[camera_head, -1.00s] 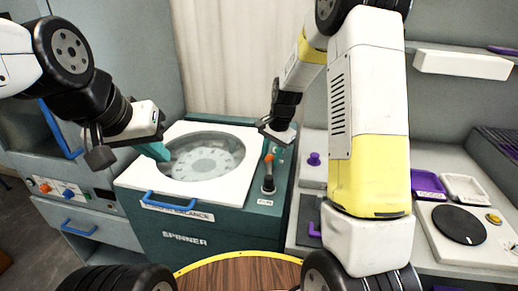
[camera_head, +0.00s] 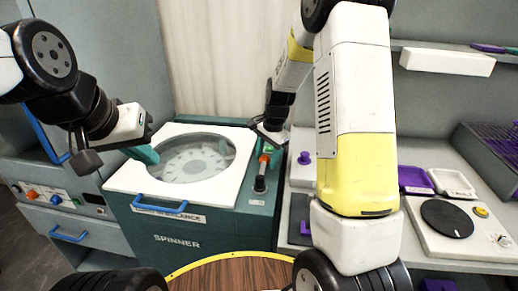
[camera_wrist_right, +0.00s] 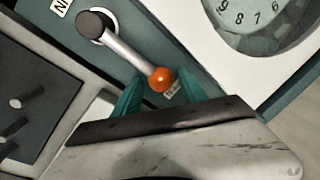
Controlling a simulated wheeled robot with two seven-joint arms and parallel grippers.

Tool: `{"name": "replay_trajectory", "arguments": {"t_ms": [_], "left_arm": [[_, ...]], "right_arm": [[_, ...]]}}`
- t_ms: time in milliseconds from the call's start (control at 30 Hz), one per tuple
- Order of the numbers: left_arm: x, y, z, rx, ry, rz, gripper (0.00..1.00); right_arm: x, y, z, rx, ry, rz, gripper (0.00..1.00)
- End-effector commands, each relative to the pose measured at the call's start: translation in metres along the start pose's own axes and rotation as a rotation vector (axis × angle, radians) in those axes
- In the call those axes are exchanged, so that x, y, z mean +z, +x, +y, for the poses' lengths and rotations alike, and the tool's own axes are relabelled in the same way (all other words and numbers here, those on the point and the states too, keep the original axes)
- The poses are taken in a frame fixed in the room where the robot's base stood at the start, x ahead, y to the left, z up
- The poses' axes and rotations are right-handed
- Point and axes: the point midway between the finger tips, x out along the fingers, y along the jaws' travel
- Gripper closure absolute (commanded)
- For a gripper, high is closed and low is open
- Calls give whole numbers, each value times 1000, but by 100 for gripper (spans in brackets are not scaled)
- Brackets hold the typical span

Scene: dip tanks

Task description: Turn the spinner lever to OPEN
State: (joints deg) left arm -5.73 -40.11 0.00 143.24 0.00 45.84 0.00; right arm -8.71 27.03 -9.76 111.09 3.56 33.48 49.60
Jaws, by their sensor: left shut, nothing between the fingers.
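The spinner (camera_head: 165,225) is a teal machine with a white lid and a round window. Its lever (camera_head: 261,175) stands on the teal panel right of the lid, with an orange knob at the tip. In the right wrist view the lever's grey arm (camera_wrist_right: 122,48) runs from a dark pivot to the orange knob (camera_wrist_right: 160,79). My right gripper (camera_wrist_right: 157,90) is open, with teal fingers on either side of the knob; contact is unclear. It also shows above the lever in the head view (camera_head: 268,145). My left gripper (camera_head: 147,154) is shut and empty over the lid's left edge.
A blue handle (camera_head: 160,205) is on the lid's front edge. On the right bench are a purple knob (camera_head: 304,158), a black round plate (camera_head: 447,218) and small trays. A wooden round table (camera_head: 235,275) with a yellow rim is in front.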

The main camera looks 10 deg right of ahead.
Motion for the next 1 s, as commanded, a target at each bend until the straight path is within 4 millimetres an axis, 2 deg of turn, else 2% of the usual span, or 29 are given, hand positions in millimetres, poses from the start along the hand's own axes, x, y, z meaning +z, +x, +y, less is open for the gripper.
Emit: {"name": "replay_trajectory", "arguments": {"t_ms": [367,733,900,1000], "left_arm": [[0,0,0,0,0,0,100],[0,0,0,0,0,0,100],[0,0,0,0,0,0,100],[0,0,0,0,0,0,100]], "right_arm": [[0,-4,-1,-1,-3,0,45],[0,-61,-1,-4,-1,2,45],[0,-76,0,-1,-2,1,45],[0,-78,0,0,-1,0,45]]}}
